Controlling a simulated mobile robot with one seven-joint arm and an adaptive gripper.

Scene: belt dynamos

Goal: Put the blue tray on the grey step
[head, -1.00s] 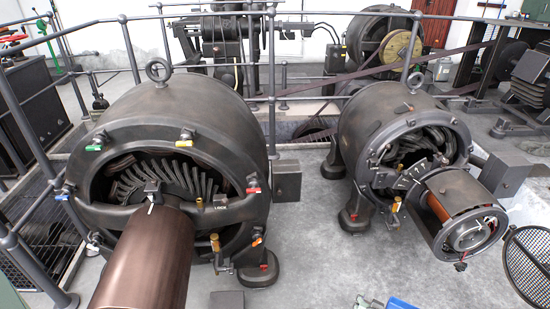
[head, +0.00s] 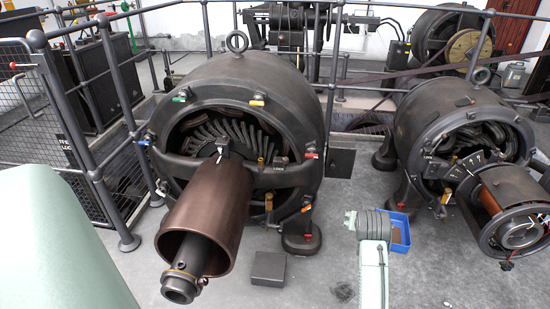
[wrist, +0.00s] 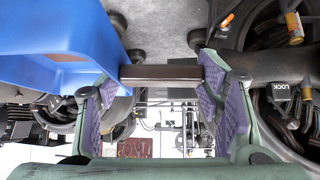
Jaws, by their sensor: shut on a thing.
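The blue tray (head: 400,246) is beside my wrist on its right in the head view, above the floor between the two dynamos. The wrist view looks upside down and shows the tray large at upper left (wrist: 45,35), against the left finger. My gripper (wrist: 160,84) is shut on the tray, though its fingers stand well apart and the exact grip is hard to see. A dark bar shows between the fingertips; I cannot tell whether it belongs to the tray. The grey step (head: 268,268), a low dark block, stands on the floor to the left of my gripper.
The left dynamo (head: 255,90) has a brown cylinder (head: 205,215) jutting forward near the step. The right dynamo (head: 450,115) stands behind the tray. Railings (head: 100,160) run at left. The floor between step and tray is mostly clear.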

